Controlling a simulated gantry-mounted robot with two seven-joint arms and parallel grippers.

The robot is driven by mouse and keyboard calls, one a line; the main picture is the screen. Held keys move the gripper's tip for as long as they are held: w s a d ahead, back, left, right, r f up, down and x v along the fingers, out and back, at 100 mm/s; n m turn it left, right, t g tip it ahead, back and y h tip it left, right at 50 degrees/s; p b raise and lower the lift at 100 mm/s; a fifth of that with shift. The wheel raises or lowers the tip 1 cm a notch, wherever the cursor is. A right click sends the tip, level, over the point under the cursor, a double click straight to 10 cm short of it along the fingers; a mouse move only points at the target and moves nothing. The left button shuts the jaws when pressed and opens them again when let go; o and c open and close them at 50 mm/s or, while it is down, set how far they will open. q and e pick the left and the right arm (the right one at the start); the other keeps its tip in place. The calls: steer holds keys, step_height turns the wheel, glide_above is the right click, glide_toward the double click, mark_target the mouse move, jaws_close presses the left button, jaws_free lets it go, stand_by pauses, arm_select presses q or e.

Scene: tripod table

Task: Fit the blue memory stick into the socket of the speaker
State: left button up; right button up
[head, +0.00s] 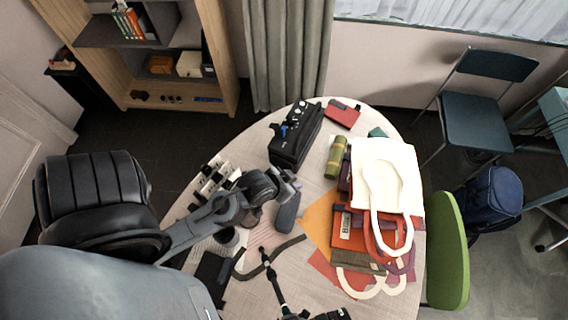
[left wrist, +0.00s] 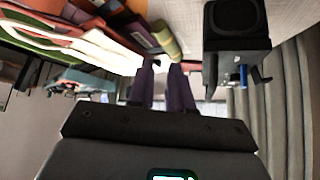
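The black speaker (head: 306,130) stands on the table toward the back. In the left wrist view the speaker (left wrist: 235,52) is at the upper right. The blue memory stick (head: 284,130) shows as a small blue piece at the speaker's left side. In the left wrist view the stick (left wrist: 243,76) sticks out beside a dark part of the speaker; I cannot tell how deep it sits. My left gripper (head: 296,184) is in front of the speaker, apart from it. Its fingers (left wrist: 163,72) are apart with nothing between them. My right gripper is not in view.
A green-yellow cylinder (head: 336,157) and a red case (head: 342,113) are right of the speaker. White, red and brown bags (head: 400,170) cover the table's right side. Black tripod-like parts (head: 272,272) lie at the front.

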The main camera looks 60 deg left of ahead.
arm_select(q)
steer(key=s+d+r+m+g+h, duration=0.1)
steer(key=s+d+r+m+g, duration=0.1)
steer(key=s+d, duration=0.4)
steer(key=shift+s+d+r+m+g, duration=0.25)
steer(key=shift+s+m+g, duration=0.1)
steer(key=shift+m+g, duration=0.55)
steer(key=shift+o, duration=0.3)
step_height(320, 180, up, 18)
steer(key=p, duration=1.8)
steer(key=shift+r, duration=0.2)
steer(key=shift+f, duration=0.15)
